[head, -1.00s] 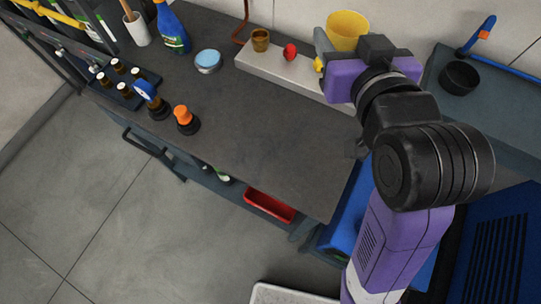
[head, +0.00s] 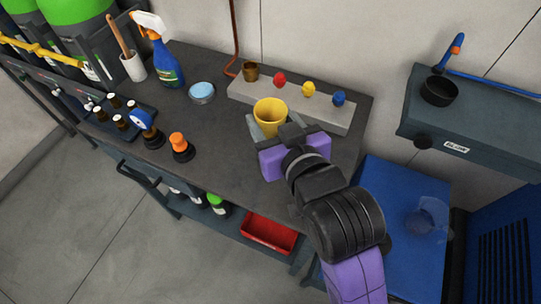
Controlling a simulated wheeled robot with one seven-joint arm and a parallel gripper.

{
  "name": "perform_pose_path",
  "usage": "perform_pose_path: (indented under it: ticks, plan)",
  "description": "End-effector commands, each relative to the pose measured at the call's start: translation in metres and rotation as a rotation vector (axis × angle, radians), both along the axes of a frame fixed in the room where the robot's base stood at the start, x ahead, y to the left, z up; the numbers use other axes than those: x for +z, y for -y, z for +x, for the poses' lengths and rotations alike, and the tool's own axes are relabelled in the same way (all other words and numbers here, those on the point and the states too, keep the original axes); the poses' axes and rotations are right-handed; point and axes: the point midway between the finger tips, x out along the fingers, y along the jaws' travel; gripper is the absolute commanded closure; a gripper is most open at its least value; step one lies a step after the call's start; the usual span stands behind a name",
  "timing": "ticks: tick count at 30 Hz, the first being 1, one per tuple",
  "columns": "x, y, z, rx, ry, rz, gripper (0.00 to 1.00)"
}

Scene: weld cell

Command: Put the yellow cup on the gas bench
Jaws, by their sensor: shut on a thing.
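The yellow cup (head: 270,113) is held upright in my gripper (head: 268,128), whose grey fingers are shut on it. It shows over the right part of the dark grey gas bench (head: 220,140), in front of the pale block at the back. The cup's lower part is hidden by my gripper, so I cannot tell whether it touches the bench top.
A pale block (head: 240,92) carries a brown cup and red, yellow and blue knobs. A light-blue tin (head: 202,90), a spray bottle (head: 167,68) and orange-topped fitting (head: 180,147) stand to the left. Bare bench lies between them and my gripper.

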Motion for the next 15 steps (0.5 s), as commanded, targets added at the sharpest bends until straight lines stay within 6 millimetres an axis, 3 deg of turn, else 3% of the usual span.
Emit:
perform_pose_path:
  ticks: [1,6,10,15]
  plan:
    - [-0.016,0.000,-0.001,0.000,-0.005,-0.003,0.95]
    - [-0.052,0.000,-0.001,0.000,-0.005,-0.002,0.95]
    - [-0.072,0.000,-0.001,0.000,-0.003,-0.001,0.95]
    - [-0.082,0.000,0.000,-0.001,0.000,0.000,0.95]
